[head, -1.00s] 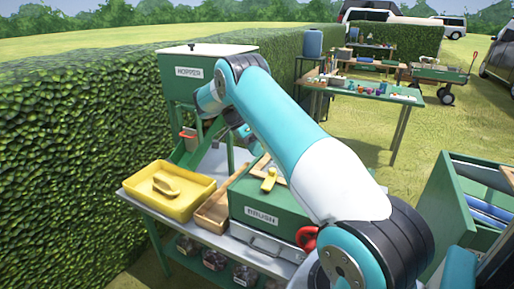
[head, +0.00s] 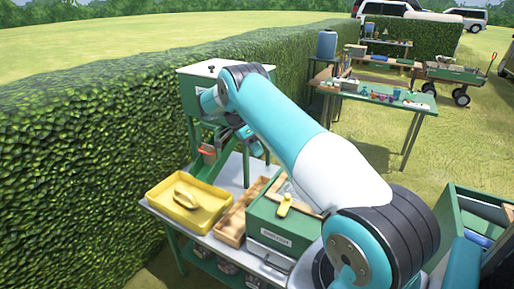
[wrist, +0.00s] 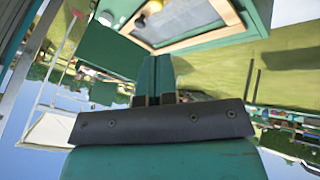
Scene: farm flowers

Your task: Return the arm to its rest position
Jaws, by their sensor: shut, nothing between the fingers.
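My arm reaches from the lower right of the head view up toward the hopper (head: 222,88) and bends over beside it. My gripper (head: 257,150) hangs at the far end, partly hidden by the arm, near the hopper's right side. In the wrist view my gripper (wrist: 154,82) shows its two dark green fingers shut together with nothing between them. The wrist picture is turned over, with sky at the bottom. A framed mesh panel (wrist: 185,20) in a green surround lies beyond the fingertips.
A hedge (head: 80,150) runs along the left. Another green table (head: 420,104) stands beyond, with open grass between.

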